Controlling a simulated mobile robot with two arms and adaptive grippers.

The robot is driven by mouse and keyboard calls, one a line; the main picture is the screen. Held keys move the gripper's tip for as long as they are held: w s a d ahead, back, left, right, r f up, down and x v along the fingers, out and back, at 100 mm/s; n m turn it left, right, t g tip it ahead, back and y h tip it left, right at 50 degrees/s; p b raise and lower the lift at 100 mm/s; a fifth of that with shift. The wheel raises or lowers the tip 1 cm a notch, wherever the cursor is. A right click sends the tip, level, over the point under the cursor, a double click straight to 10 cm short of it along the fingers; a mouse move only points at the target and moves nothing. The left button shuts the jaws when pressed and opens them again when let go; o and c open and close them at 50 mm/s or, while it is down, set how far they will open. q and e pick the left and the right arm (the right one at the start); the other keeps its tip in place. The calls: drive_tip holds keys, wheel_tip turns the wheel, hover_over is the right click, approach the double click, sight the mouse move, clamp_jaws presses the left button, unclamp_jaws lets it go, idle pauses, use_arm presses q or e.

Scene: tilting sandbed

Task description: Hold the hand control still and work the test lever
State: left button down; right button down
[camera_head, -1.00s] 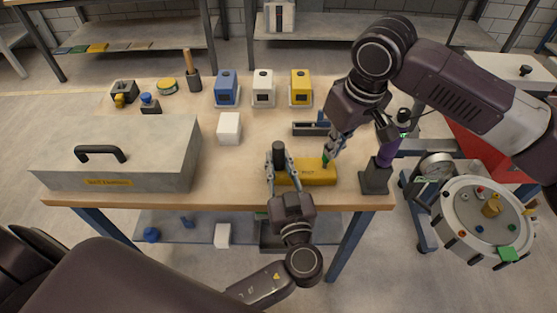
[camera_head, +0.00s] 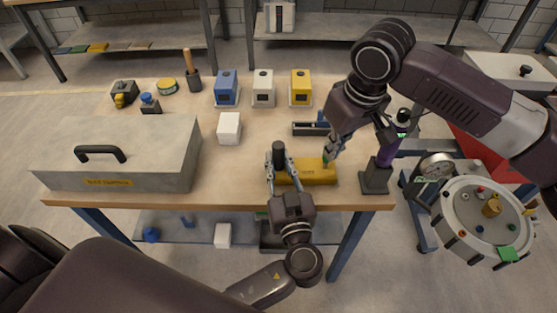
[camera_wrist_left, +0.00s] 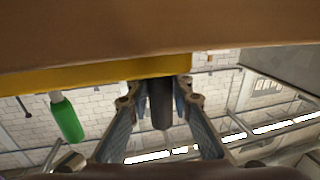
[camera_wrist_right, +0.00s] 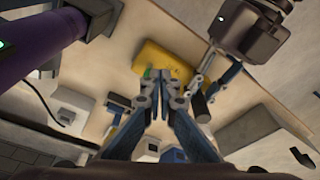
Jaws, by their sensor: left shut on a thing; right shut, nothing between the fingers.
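The yellow hand control (camera_head: 315,174) lies at the table's front edge, with a black upright grip (camera_head: 279,150) at its left end. My left gripper (camera_head: 280,169) is shut around this grip; the left wrist view shows the dark grip (camera_wrist_left: 160,105) between the fingers. The test lever has a green end (camera_wrist_left: 67,119), apart from the left fingers. My right gripper (camera_head: 331,157) is shut and empty, fingertips close to the lever at the control's far side. In the right wrist view a little green (camera_wrist_right: 148,73) shows just beyond the fingertips (camera_wrist_right: 157,92). Whether they touch is unclear.
A dark stand with a purple post (camera_head: 385,165) is right of the control. A grey case (camera_head: 120,150) fills the table's left. A white block (camera_head: 229,128) and blue, white and yellow boxes (camera_head: 301,88) stand behind. A round panel (camera_head: 485,220) is off the table's right.

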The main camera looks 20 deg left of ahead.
wheel_tip(320, 180, down, 3)
drive_tip(key=shift+f, duration=0.2)
idle(0.5)
drive_tip(key=shift+w, duration=0.1)
